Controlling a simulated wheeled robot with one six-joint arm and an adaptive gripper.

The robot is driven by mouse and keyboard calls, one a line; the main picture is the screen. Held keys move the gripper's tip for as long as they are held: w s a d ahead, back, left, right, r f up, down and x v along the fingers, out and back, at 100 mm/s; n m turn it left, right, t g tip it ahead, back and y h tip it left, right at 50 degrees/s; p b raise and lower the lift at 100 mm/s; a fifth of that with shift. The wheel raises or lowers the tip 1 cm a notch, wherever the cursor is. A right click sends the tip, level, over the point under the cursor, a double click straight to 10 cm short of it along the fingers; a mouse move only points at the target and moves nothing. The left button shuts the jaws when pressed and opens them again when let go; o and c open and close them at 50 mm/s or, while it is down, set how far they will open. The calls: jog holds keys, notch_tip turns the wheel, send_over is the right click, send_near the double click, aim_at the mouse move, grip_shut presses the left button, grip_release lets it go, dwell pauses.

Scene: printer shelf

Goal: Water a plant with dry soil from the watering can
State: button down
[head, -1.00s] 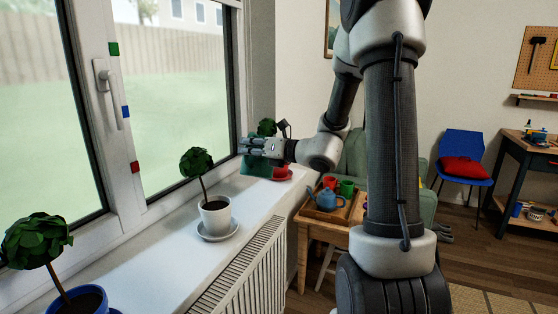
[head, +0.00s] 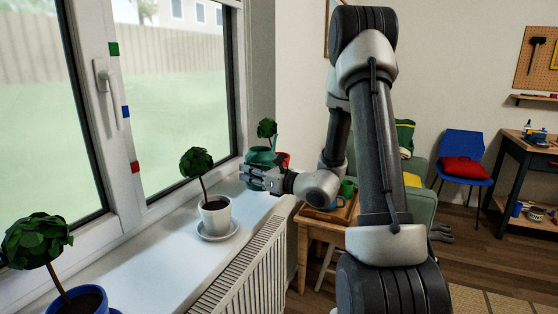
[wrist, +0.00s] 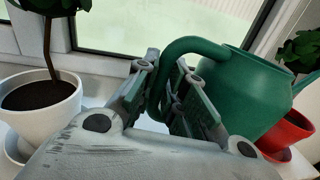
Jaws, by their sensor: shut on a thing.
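The green watering can (wrist: 262,88) is held by its handle (wrist: 185,46) in my gripper (wrist: 172,98), which is shut on it. In the head view my gripper (head: 250,176) is over the sill, with the can (head: 262,155) partly hidden behind it. A plant in a white pot (head: 215,219) stands nearer, with dark brown soil (wrist: 38,94). A plant in a red pot (wrist: 289,132) stands beyond the can, its soil hidden. A plant in a blue pot (head: 88,301) is at the near left. I cannot tell whether the can touches the sill.
The white sill (head: 150,262) is clear between the white and blue pots. The window (head: 175,90) runs along its left, and a radiator (head: 245,265) is below. A wooden side table (head: 318,231) with a tray and cups stands right of it, partly behind my arm.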

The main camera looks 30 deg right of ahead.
aim_at(250, 161)
jog(key=shift+w+d+f+n, duration=0.15)
jog(key=shift+f+n, duration=0.25)
jog(key=shift+f, duration=0.35)
jog(key=shift+r, duration=0.1)
jog(key=shift+r, duration=2.45)
